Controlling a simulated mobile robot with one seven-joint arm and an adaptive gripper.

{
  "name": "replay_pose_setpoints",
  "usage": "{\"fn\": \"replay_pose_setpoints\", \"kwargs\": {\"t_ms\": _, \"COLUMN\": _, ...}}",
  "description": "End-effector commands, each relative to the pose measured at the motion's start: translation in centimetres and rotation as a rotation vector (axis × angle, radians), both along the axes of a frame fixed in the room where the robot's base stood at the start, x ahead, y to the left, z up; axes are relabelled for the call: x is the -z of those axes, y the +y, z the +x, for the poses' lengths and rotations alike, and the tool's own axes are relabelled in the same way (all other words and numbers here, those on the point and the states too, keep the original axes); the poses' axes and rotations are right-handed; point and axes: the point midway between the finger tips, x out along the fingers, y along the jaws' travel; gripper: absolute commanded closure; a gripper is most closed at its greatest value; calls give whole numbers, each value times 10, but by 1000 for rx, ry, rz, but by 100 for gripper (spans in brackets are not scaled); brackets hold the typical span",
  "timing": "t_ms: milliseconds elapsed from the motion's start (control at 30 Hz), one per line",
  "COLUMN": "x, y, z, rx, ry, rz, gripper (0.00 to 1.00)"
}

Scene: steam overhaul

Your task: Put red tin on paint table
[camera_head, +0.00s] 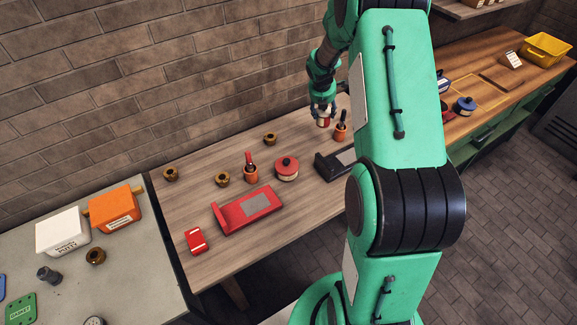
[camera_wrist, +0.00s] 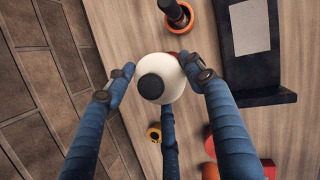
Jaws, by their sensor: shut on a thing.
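My gripper (camera_head: 323,108) is at the back of the wooden table, shut on a pale tin (camera_wrist: 160,78). In the wrist view the tin has a round cream top with a dark knob, between my blue fingers. In the head view the held tin (camera_head: 323,119) is small and partly hidden by the fingers; some red shows on it. I cannot tell whether it touches the table. A red tin (camera_head: 287,168) with a red lid and dark knob stands mid-table, apart from my gripper. I cannot tell which table is the paint table.
An orange pot (camera_head: 340,132) with a dark handle stands close right of my gripper. A black tray (camera_head: 329,167), red tray (camera_head: 232,216), another pot (camera_head: 251,175) and brass pieces (camera_head: 270,139) share the wooden table (camera_head: 200,150). A grey table (camera_head: 135,285) is left; another wooden bench (camera_head: 490,110) is right.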

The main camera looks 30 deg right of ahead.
Motion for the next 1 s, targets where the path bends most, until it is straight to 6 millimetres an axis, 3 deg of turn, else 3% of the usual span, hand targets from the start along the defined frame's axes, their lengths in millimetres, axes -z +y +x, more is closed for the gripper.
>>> {"fn": "replay_pose_setpoints", "kwargs": {"t_ms": 100, "x": 31, "y": 0, "z": 0, "rx": -2, "ry": 1, "rz": 0, "gripper": 100}}
{"fn": "replay_pose_setpoints", "kwargs": {"t_ms": 300, "x": 58, "y": -1, "z": 1, "rx": -1, "ry": -3, "rz": -1, "gripper": 100}}
{"fn": "replay_pose_setpoints", "kwargs": {"t_ms": 767, "x": 63, "y": -1, "z": 1, "rx": -1, "ry": -3, "rz": -2, "gripper": 100}}
{"fn": "replay_pose_setpoints", "kwargs": {"t_ms": 1000, "x": 65, "y": -7, "z": 13, "rx": -1, "ry": -4, "rz": -2, "gripper": 100}}
